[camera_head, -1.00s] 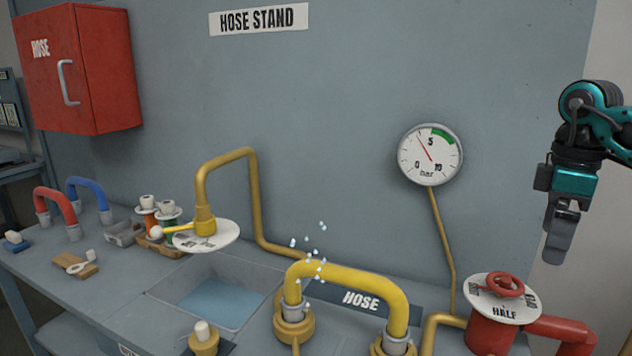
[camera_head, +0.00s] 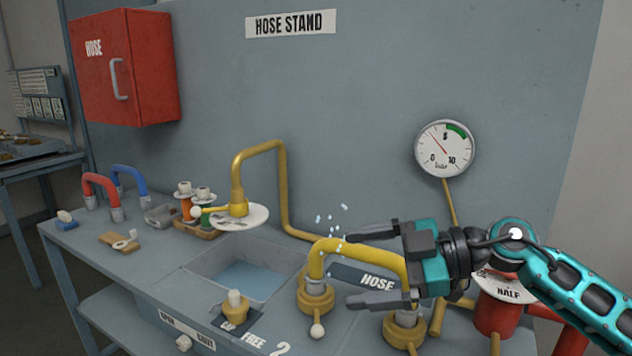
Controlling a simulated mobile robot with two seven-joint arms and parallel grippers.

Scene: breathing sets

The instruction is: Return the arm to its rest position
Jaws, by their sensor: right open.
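My right gripper (camera_head: 376,266) reaches in from the right with its fingers spread and pointing left. It is open, and its fingers appear in front of the yellow hose (camera_head: 350,247). I cannot tell whether they touch it. The hose arches between two brass couplings, the left (camera_head: 315,296) and the right (camera_head: 403,330). Light droplets (camera_head: 336,225) hang in the air above the hose's left end. The gripper and wrist hide part of the hose's right end and of the red valve (camera_head: 497,318) behind. My left gripper is not in view.
The gauge (camera_head: 445,149) on the wall reads a little below 5 bar. A sink (camera_head: 255,262) with water lies left of the hose. A brass tap pipe (camera_head: 238,180), a red hose (camera_head: 101,188) and a blue hose (camera_head: 130,175) stand further left. A red cabinet (camera_head: 130,70) hangs above.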

